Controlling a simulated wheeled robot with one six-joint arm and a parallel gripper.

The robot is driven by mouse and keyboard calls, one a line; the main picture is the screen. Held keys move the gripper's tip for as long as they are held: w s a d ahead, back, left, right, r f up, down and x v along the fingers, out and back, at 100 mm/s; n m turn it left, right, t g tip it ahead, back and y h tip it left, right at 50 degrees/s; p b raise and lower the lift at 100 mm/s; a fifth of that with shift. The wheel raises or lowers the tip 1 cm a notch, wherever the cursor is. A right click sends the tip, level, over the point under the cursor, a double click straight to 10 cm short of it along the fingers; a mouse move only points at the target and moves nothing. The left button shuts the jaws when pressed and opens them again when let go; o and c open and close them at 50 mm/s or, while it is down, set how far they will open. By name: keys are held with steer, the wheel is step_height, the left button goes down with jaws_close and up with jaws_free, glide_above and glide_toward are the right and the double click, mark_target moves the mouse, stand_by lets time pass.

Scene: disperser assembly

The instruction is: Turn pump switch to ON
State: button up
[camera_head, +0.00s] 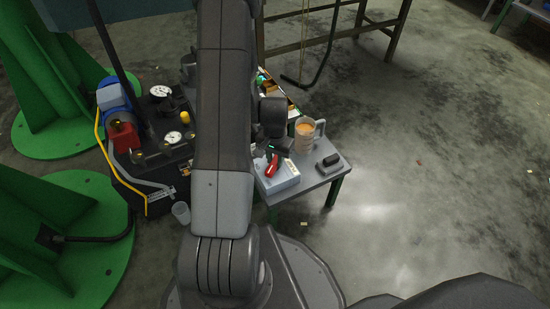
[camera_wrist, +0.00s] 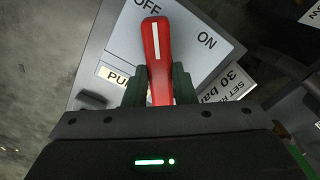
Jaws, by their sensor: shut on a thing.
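The pump switch's red handle (camera_wrist: 157,50) has a white line and sits on a light grey panel (camera_wrist: 195,60). In the wrist view its tip points up at the OFF mark (camera_wrist: 147,6), with the ON mark (camera_wrist: 207,40) to its right. My gripper (camera_wrist: 160,88) is shut on the handle, one green finger on each side. The handle's lower end is hidden by my gripper. In the head view the red handle (camera_head: 271,166) shows on the switch box (camera_head: 283,182), at the table's near corner. My gripper (camera_head: 275,154) is just above it.
A clear mug with orange liquid (camera_head: 304,140) and a dark block (camera_head: 329,162) stand on the small table (camera_head: 316,178), right of the box. Pump equipment with gauges (camera_head: 172,138) is at the left. Open floor lies to the right.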

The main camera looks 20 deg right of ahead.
mark_target(275, 161)
steer(key=m, duration=0.3)
steer(key=shift+m, duration=2.2)
steer(key=o, duration=1)
steer(key=shift+r, duration=0.1)
step_height(275, 161, up, 14)
steer(key=p, duration=0.5)
steer(key=shift+f, duration=0.2)
steer(key=shift+f, duration=0.1)
step_height(275, 161, down, 14)
steer(key=b, duration=0.4)
steer(key=shift+b, duration=0.4)
